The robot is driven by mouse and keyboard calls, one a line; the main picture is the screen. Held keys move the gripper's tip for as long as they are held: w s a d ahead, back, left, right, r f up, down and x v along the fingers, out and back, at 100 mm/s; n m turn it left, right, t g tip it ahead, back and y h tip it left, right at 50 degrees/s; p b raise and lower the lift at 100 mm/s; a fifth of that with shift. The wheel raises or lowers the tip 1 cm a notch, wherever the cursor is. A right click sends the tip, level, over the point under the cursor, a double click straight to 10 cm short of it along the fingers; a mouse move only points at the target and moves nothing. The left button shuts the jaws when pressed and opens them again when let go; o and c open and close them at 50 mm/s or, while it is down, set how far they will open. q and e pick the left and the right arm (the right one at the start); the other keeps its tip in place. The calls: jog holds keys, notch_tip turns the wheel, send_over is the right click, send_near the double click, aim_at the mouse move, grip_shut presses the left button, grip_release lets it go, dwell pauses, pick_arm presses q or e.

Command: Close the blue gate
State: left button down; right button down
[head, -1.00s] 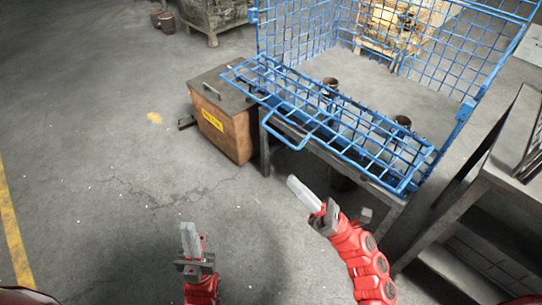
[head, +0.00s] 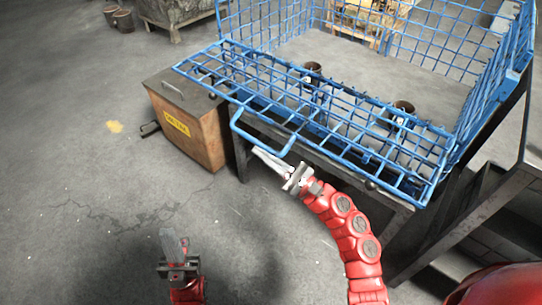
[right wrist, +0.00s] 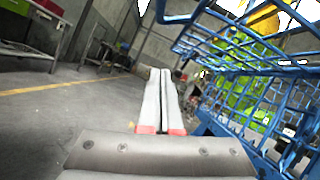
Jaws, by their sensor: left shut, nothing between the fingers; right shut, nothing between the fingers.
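The blue gate (head: 330,115) is a wire-mesh panel folded down and lying roughly flat, sticking out over the front edge of the blue mesh cage. Its looped handle (head: 238,127) hangs out at the front. My right gripper (head: 270,159) is shut and empty, with its fingertips just below and beside the handle; I cannot tell whether they touch. The right wrist view shows its closed fingers (right wrist: 160,101), with the blue mesh at the right. My left gripper (head: 173,247) is shut and empty, low over the floor and away from the gate.
The cage's mesh walls (head: 440,45) stand on a dark metal table. Dark cylindrical parts (head: 402,108) stand behind the gate. A brown box with a yellow label (head: 190,115) is left of the table. Open floor (head: 70,170) lies at the left.

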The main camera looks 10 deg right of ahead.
jog(key=shift+w+a+r, duration=0.2)
jog(key=shift+a+r, duration=0.55)
jog(key=shift+r, duration=0.2)
jog(key=shift+w+a+r, duration=0.25)
jog(key=shift+a+r, duration=0.5)
jog(key=shift+r, duration=0.25)
jog(key=shift+w+a+r, duration=0.2)
jog(key=shift+a+r, duration=0.55)
jog(key=shift+r, duration=0.2)
jog(key=shift+p, duration=0.3)
